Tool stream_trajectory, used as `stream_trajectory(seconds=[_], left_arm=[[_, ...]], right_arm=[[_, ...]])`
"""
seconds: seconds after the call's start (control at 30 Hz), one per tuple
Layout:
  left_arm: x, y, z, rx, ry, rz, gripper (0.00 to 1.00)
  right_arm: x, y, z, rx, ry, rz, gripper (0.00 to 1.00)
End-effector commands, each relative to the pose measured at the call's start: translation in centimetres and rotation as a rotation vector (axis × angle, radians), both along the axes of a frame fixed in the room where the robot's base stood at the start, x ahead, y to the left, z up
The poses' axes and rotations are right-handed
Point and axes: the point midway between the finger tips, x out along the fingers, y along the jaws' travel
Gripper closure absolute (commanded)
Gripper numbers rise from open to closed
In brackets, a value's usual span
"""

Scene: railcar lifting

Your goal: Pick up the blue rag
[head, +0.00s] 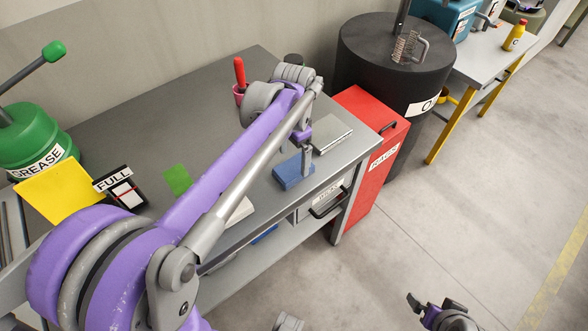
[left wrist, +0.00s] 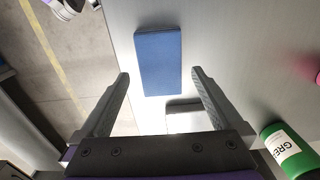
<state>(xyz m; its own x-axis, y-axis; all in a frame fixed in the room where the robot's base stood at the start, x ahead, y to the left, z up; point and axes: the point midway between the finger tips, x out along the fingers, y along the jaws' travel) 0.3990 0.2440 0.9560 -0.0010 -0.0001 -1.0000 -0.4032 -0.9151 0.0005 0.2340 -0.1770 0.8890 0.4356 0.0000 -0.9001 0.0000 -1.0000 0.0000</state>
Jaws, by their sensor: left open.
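The blue rag (head: 293,171) is a folded flat block on the grey workbench, near its front edge. My left gripper (head: 305,160) is above and beside it, with its jaws open. In the left wrist view the blue rag (left wrist: 158,62) lies ahead of the open fingertips (left wrist: 160,78), roughly between them, and nothing is held. A part of my right arm, probably its gripper (head: 440,314), shows at the bottom right over the floor; its jaws are unclear.

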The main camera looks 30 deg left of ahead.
Motion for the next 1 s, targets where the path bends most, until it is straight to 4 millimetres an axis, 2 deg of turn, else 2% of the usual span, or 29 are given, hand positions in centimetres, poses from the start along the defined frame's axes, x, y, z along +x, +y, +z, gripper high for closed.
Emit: stream_trajectory(seconds=[0.1,0.23,0.53,0.57,0.93,1.0], left_arm=[[0.0,0.1,-2.0,0.0,0.0,0.0,0.0],[0.0,0.1,-3.6,0.0,0.0,0.0,0.0],[0.0,0.1,-4.2,0.0,0.0,0.001,0.0],[-0.1,0.1,-4.2,0.0,-0.001,0.001,0.04],[-0.1,0.1,-4.2,0.0,0.0,0.001,0.7],[-0.1,0.1,-4.2,0.0,-0.001,0.001,0.74]], right_arm=[[0.0,0.0,-0.1,0.0,0.0,0.0,0.01],[-0.1,0.0,-0.2,0.0,0.001,0.0,0.01],[-0.1,0.0,-0.2,0.0,0.001,0.0,0.01],[-0.1,0.0,-0.2,0.0,0.001,0.0,0.01],[-0.1,0.0,-0.2,0.0,0.001,0.0,0.01],[-0.1,0.0,-0.2,0.0,0.001,0.0,0.01]])
